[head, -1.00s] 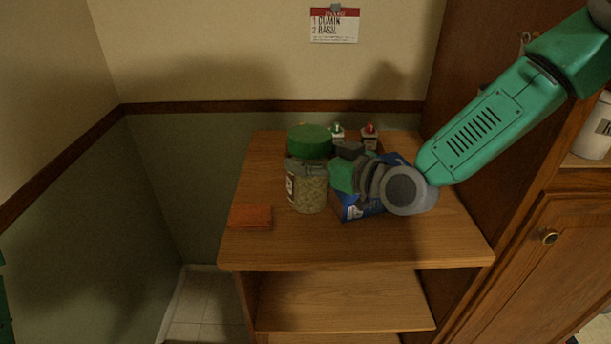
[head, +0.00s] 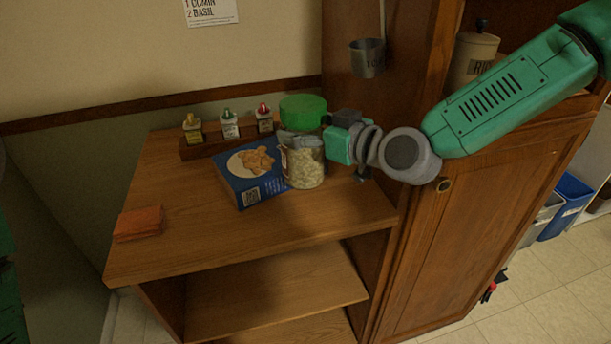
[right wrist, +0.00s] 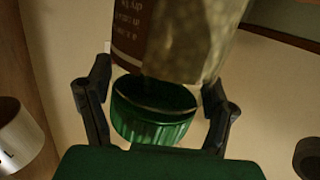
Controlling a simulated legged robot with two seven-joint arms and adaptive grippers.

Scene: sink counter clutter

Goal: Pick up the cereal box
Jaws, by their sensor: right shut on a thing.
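The cereal box (head: 250,182) is blue, with a picture of brown food on its face. It lies flat on the wooden counter, and no gripper touches it. My right gripper (head: 299,142) is shut on a clear jar (head: 304,170) with pale contents and a green lid (head: 302,110). The jar is upright at the box's right end and hides part of it; I cannot tell whether it is clear of the counter. In the right wrist view the fingers (right wrist: 158,100) flank the jar near its green lid (right wrist: 150,120). My left gripper is not in view.
A rack (head: 200,146) with several small bottles stands behind the box. A folded orange cloth (head: 139,223) lies at the front left of the counter (head: 215,242). A metal cup (head: 367,58) hangs on the tall cabinet to the right. The counter's front middle is clear.

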